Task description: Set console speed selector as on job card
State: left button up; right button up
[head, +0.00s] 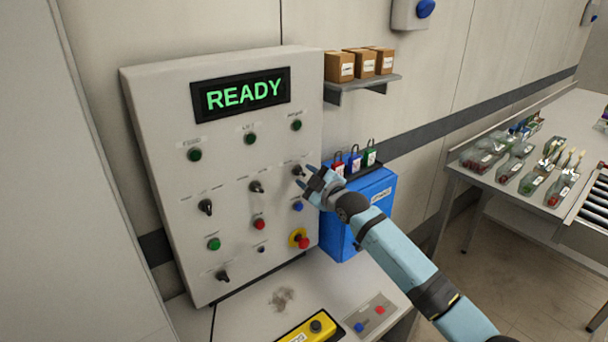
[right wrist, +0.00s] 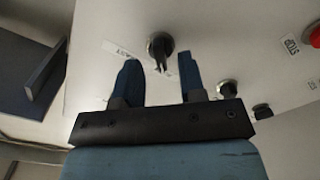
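The console (head: 165,150) is a pale upright panel with a green READY display (head: 243,93). It carries several black selector knobs: one at left (head: 206,207), one in the middle (head: 256,187), one at upper right (head: 299,171) and one at the bottom (head: 223,275). Their labels are too small to read, so I cannot tell which is speed. My right gripper (head: 309,176) is open at the upper right knob. In the right wrist view this knob (right wrist: 160,46) shows just beyond the gap between the blue fingers; contact is not visible. I cannot make out a job card. My left gripper is out of view.
A red emergency button (head: 303,242) and other buttons sit below the gripper. A blue box (head: 372,208) with padlocks on top stands right of the console, close to my right forearm. A shelf with cartons (head: 340,67) is above. A desk ledge (head: 245,322) lies below.

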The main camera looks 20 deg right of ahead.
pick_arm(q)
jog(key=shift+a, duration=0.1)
pick_arm(e)
jog(key=shift+x, duration=0.85)
jog(key=shift+c, duration=0.4)
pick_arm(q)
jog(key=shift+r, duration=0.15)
pick_arm(e)
grip_shut()
